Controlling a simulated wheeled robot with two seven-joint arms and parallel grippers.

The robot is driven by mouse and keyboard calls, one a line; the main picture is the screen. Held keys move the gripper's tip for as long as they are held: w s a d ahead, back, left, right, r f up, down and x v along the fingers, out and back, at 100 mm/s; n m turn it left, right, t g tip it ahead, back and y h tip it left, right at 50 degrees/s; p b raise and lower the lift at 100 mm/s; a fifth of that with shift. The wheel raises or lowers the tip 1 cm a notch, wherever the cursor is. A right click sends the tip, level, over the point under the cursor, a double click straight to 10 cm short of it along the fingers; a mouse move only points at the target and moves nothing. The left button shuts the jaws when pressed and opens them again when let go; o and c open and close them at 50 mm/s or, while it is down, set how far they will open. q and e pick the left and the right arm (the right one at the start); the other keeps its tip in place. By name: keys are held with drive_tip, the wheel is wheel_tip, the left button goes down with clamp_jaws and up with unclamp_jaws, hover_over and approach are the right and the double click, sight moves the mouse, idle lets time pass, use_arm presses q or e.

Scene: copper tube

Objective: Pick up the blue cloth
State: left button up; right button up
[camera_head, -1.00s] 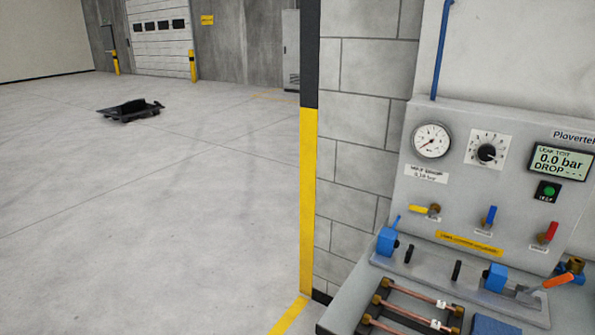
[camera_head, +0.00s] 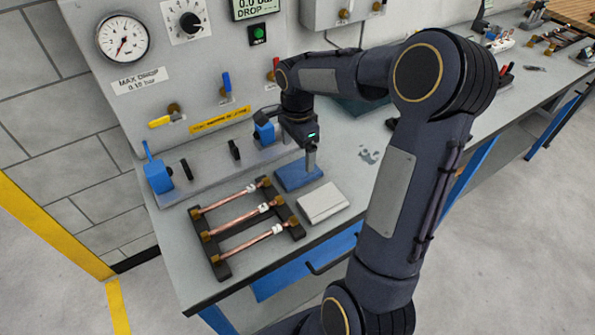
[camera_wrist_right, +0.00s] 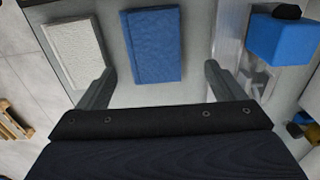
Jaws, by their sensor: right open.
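The blue cloth (camera_head: 297,176) lies flat and folded on the grey workbench, just in front of the test panel's rail. It also shows in the right wrist view (camera_wrist_right: 153,46), lying between and beyond my fingertips. My right gripper (camera_head: 310,165) is over the bench at the cloth's right edge in the head view, fingers pointing down. In the wrist view its two fingers (camera_wrist_right: 158,75) are spread apart with nothing held between them. My left gripper is not in view.
A white folded cloth or pad (camera_head: 322,203) lies beside the blue cloth. A dark rack with copper tubes (camera_head: 240,218) is to the left. A blue clamp block (camera_head: 264,133) stands behind the cloth.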

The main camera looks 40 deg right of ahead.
sight(298, 171)
drive_tip(key=f, duration=0.4)
drive_tip(key=f+p, duration=0.1)
drive_tip(key=f, duration=0.1)
drive_tip(key=shift+s+a, duration=0.2)
drive_tip(key=shift+s, duration=0.1)
drive_tip(key=c, duration=1.1)
